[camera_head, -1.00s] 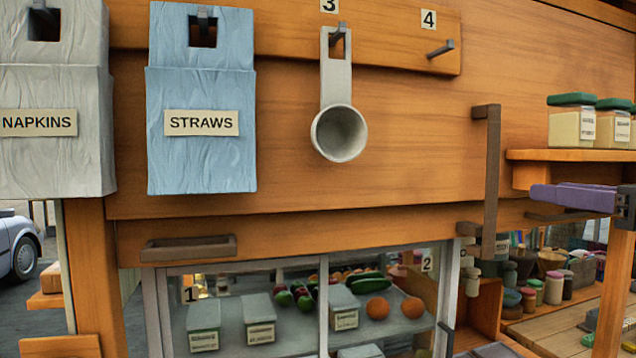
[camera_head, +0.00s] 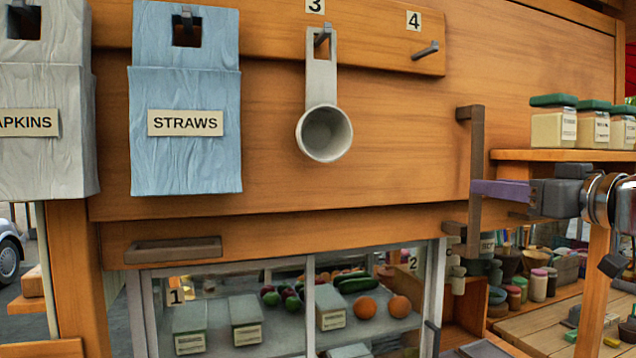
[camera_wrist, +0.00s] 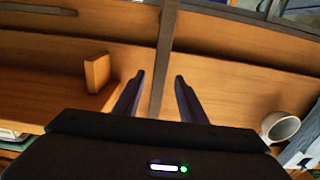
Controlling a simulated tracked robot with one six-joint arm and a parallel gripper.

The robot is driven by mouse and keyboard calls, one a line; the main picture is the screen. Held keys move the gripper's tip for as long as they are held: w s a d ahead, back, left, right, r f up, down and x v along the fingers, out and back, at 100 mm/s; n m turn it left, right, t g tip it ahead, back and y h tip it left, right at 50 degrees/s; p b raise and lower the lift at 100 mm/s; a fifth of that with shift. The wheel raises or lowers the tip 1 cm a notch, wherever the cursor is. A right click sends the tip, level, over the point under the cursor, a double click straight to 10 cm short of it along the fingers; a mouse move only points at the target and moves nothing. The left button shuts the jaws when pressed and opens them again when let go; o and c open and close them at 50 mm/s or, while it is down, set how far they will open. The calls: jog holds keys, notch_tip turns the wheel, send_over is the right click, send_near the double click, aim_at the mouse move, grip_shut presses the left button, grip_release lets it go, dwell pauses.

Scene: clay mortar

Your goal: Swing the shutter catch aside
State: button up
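The shutter catch appears to be the dark brown upright bar (camera_head: 477,150) at the right of the wooden shutter (camera_head: 400,130). It has a short stub at its top and a block at its lower end. My gripper (camera_head: 480,188) reaches in from the right, with its purple fingers at the bar's middle. In the wrist view the fingers (camera_wrist: 159,78) are apart, and the bar (camera_wrist: 164,50) runs between them with a gap on each side. In the head view the fingers overlap, and contact cannot be told.
A shelf with lidded jars (camera_head: 553,121) is just right of the bar, above my gripper. A grey scoop (camera_head: 325,133) and a straws holder (camera_head: 186,150) hang to the left. A glass display case (camera_head: 270,320) is below. The shutter face between scoop and bar is clear.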

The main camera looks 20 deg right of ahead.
jog(key=shift+w+a, duration=0.1)
jog(key=shift+w, duration=2.7)
grip_shut()
